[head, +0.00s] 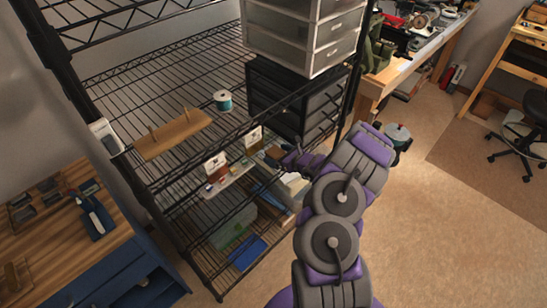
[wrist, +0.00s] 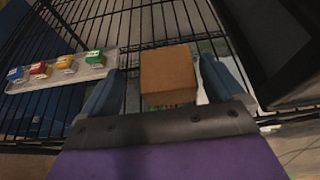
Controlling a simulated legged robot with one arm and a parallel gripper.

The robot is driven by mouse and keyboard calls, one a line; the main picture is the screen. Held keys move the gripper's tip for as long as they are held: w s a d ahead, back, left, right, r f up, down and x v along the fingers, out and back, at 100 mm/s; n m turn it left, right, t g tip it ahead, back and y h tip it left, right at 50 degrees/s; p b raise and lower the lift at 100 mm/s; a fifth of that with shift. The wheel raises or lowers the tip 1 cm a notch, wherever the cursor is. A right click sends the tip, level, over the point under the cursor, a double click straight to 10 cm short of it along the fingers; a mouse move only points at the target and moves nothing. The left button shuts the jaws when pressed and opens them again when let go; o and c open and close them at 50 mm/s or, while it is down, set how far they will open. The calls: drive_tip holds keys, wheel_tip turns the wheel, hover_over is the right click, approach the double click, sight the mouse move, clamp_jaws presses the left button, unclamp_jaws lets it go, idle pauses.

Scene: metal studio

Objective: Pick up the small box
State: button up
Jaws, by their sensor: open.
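The small box (wrist: 167,72) is a plain brown cube on the wire shelf in the wrist view. My gripper (wrist: 163,84) is open, with one blue-grey finger on each side of the box. Gaps show between the box and the fingers, so I see no grip on it. The box's lower edge is close to the gripper's dark front plate. In the head view my gripper (head: 290,158) reaches into the black wire rack, and a small brown patch at its tip may be the box; it is too small to be sure.
A grey tray (wrist: 92,71) with several small coloured boxes lies to the left on the shelf. A black drawer unit (head: 290,100) stands close on the right.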

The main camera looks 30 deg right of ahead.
drive_tip(key=shift+x, duration=1.05)
drive_tip(key=shift+w+d+f, duration=0.1)
drive_tip(key=shift+d+f, duration=0.15)
drive_tip(key=shift+d, duration=0.45)
drive_tip(key=shift+a+r, duration=0.15)
drive_tip(key=shift+a, duration=0.45)
drive_tip(key=c, duration=0.7)
drive_tip(key=shift+d, duration=0.15)
drive_tip(key=shift+c, duration=1.4)
drive_tip(key=shift+d, duration=0.3)
drive_tip(key=shift+c, duration=0.3)
